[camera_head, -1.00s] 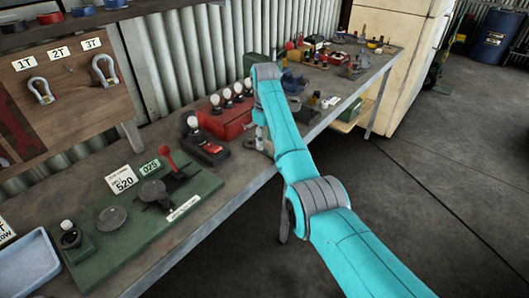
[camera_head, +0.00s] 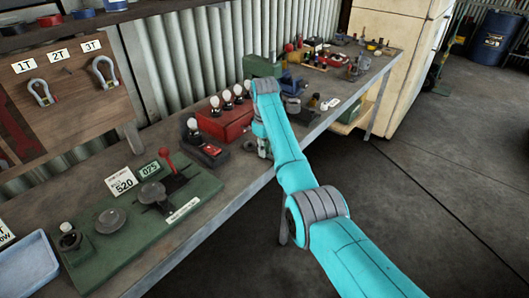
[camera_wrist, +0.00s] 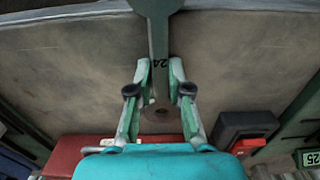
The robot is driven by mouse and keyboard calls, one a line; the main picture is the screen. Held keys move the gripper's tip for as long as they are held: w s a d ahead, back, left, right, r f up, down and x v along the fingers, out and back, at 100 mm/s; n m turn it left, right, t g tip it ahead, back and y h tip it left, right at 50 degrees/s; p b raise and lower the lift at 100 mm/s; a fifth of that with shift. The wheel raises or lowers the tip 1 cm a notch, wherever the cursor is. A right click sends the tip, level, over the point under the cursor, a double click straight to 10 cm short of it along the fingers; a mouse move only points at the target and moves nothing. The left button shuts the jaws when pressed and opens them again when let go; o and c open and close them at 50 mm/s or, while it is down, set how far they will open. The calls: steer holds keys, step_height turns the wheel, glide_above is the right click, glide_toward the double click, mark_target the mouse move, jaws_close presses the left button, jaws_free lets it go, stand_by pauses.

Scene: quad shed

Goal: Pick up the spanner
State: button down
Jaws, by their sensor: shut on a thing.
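The spanner (camera_wrist: 158,38) is grey-green, with a dark "24" on its shank, and runs down the middle of the wrist view. Its wide upper end is cut off by the frame's top edge. Its lower end with a hole lies between the fingers. My gripper (camera_wrist: 160,72) is shut on the shank, one pale green finger at each side. In the head view my wrist (camera_head: 265,145) is over the front edge of the bench, and I cannot make out the spanner there. Whether the spanner touches the bench is unclear.
The workbench (camera_head: 130,160) bears a green board (camera_head: 125,260), a red box (camera_head: 225,122) with several bulbs, a black-and-red device (camera_head: 205,150) and clutter farther back. A blue tray (camera_head: 25,270) is at the left. Open floor (camera_head: 440,200) lies to the right.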

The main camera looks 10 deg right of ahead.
step_height(320, 180, up, 10)
stand_by(0.5)
steer(key=shift+d, duration=0.1)
stand_by(0.9)
